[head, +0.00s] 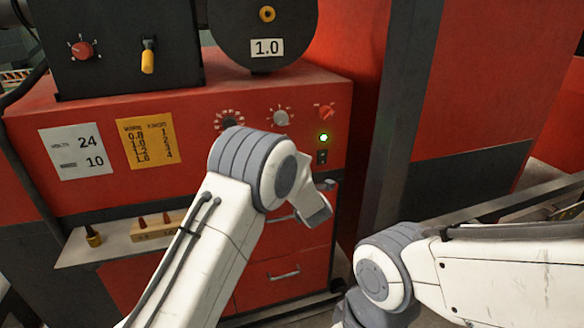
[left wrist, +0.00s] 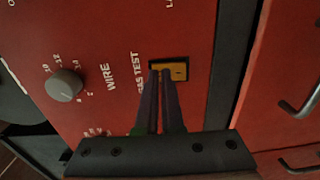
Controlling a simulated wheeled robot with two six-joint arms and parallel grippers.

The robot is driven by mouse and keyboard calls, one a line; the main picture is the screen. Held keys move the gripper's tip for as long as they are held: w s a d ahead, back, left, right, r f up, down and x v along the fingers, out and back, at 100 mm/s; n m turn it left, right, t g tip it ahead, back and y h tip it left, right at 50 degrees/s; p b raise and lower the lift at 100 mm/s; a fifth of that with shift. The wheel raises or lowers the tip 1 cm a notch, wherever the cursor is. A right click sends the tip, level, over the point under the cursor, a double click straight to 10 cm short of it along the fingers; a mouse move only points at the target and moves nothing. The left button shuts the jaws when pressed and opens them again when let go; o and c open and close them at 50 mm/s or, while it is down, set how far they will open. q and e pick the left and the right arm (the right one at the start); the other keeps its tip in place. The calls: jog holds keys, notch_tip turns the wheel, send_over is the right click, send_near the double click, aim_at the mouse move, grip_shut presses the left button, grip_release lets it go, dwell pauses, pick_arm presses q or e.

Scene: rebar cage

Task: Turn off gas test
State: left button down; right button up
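In the left wrist view, the gas test switch (left wrist: 180,71) is an orange-yellow rocker in a black frame on a red panel, beside the words GAS TEST. My left gripper (left wrist: 160,74) has its two dark fingers close together, with nothing seen between them. The fingertips overlap the near edge of the switch in the picture; I cannot tell whether they touch it. In the head view my left arm's joint covers that part of the panel, and the left fingers and switch are hidden. My right arm comes in at the lower right; its gripper is not seen.
The red machine's panel carries a grey knob (head: 281,117), also seen in the left wrist view (left wrist: 63,85), a black dial (head: 229,120), a red knob (head: 325,112), a lit green lamp (head: 323,138) and a small black switch (head: 322,157). Red drawers (head: 285,276) lie below.

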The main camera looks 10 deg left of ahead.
pick_arm(q)
jog(key=b+v, duration=0.5)
jog(key=v, duration=0.5)
jog(key=shift+s, duration=0.2)
